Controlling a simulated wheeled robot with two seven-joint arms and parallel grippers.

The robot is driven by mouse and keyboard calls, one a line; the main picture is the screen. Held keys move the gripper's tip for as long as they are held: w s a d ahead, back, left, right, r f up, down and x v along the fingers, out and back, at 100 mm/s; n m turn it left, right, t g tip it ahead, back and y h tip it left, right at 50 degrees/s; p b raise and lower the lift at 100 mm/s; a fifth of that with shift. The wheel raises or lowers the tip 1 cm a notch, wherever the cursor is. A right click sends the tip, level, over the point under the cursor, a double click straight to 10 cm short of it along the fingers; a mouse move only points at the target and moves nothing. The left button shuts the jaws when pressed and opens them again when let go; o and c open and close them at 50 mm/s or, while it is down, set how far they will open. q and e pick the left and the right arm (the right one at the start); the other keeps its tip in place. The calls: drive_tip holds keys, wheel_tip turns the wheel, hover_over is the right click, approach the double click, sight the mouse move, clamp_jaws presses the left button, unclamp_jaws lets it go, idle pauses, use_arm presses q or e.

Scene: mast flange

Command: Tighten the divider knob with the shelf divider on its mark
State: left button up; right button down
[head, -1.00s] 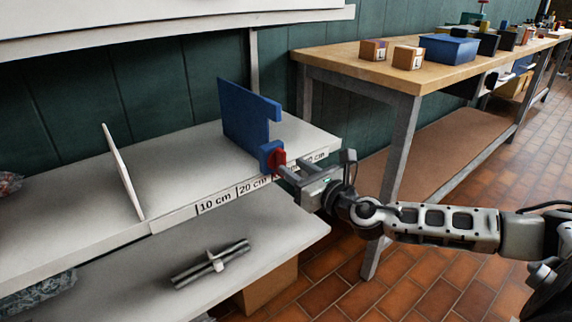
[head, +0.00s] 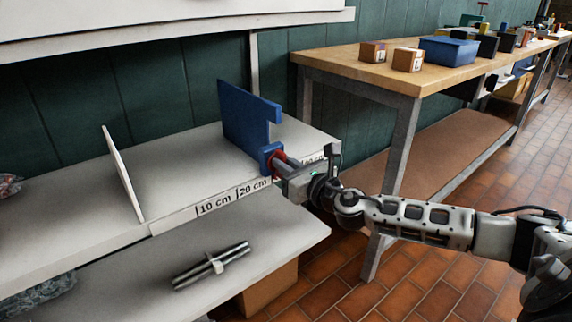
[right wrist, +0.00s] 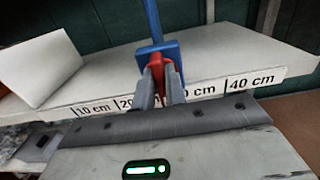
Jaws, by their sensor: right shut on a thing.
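The blue shelf divider (head: 243,117) stands upright on the shelf, its clamp at the front edge. In the right wrist view the divider (right wrist: 153,22) shows edge-on. The red divider knob (head: 276,156) sits on the front of the clamp and shows between my fingers in the right wrist view (right wrist: 157,64). My right gripper (head: 283,163) is shut on the knob; both fingers flank it in the right wrist view (right wrist: 160,82). The clamp stands between the 20 cm and 40 cm labels; the fingers partly cover the labels there, so its exact mark cannot be told. My left gripper is out of view.
A thin white divider (head: 123,172) stands further left on the shelf (head: 180,165). Grey rods (head: 212,265) lie on the lower shelf. A wooden workbench (head: 375,70) with boxes stands at the back right.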

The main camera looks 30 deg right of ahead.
use_arm(q)
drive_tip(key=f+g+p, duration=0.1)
drive_tip(key=p, duration=0.1)
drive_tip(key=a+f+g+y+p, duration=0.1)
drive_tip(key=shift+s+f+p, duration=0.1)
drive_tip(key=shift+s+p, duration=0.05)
drive_tip(key=shift+p, duration=0.2)
use_arm(e)
drive_tip(key=m, duration=1.1)
drive_tip(key=d+f+m, duration=0.1)
drive_tip(key=m, duration=0.5)
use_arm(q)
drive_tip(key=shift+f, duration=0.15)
use_arm(e)
drive_tip(key=c, duration=1.4)
unclamp_jaws()
drive_tip(key=shift+c, duration=0.2)
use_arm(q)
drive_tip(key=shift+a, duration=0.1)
